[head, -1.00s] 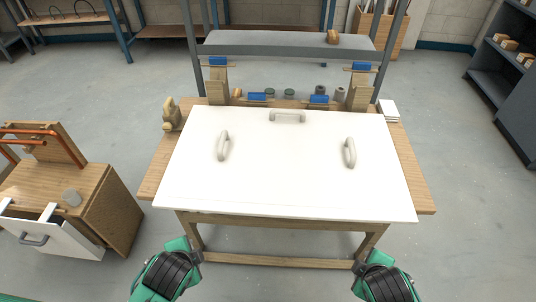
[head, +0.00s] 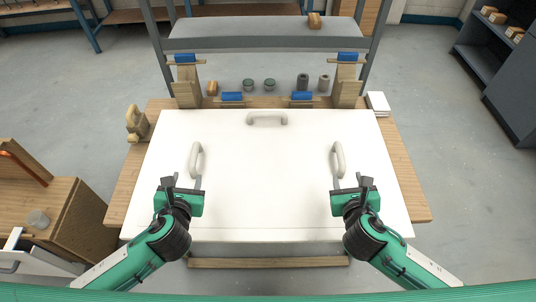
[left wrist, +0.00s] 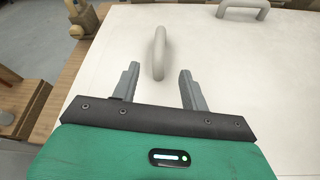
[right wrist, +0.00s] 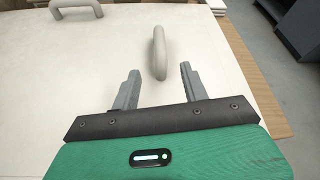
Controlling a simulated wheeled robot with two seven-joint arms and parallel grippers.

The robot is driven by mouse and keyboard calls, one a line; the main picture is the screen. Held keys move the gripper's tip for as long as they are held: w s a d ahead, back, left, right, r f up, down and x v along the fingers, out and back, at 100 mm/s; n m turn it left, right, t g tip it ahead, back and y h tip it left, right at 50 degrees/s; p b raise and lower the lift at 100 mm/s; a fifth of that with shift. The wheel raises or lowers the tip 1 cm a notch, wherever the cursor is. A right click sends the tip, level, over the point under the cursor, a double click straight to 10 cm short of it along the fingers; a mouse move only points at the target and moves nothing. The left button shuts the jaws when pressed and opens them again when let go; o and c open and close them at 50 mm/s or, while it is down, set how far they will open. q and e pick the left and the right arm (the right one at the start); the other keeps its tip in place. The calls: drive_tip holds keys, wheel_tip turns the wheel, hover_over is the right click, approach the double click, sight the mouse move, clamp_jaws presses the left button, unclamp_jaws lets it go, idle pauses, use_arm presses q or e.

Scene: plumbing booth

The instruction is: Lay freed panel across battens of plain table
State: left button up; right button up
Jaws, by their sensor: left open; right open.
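The white panel (head: 265,185) lies flat across the wooden table (head: 412,200), covering most of its top. It has a left handle (head: 196,160), a right handle (head: 338,160) and a back handle (head: 267,119). My left gripper (head: 184,182) is open just in front of the left handle, whose near end shows between and beyond the fingertips in the left wrist view (left wrist: 159,60). My right gripper (head: 350,182) is open just in front of the right handle, which also shows ahead of its fingers in the right wrist view (right wrist: 159,55). Neither gripper holds anything. No battens are recognisable.
A grey shelf frame (head: 265,38) with blue-topped wooden posts stands behind the panel. A wooden clamp-like object (head: 136,122) is at left, white sheets (head: 377,103) at right. A wooden cabinet (head: 50,205) stands at left.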

sight(193, 158)
use_arm(q)
drive_tip(key=shift+s+r, duration=0.15)
drive_tip(key=shift+s, duration=0.2)
use_arm(e)
drive_tip(key=shift+s+r, duration=0.2)
drive_tip(key=shift+s, duration=0.2)
use_arm(q)
drive_tip(key=x, duration=1.4)
drive_tip(key=shift+w, duration=0.1)
use_arm(e)
drive_tip(key=x, duration=1.4)
drive_tip(key=shift+w+f, duration=0.1)
drive_tip(key=shift+f, duration=0.05)
use_arm(q)
clamp_jaws()
use_arm(e)
clamp_jaws()
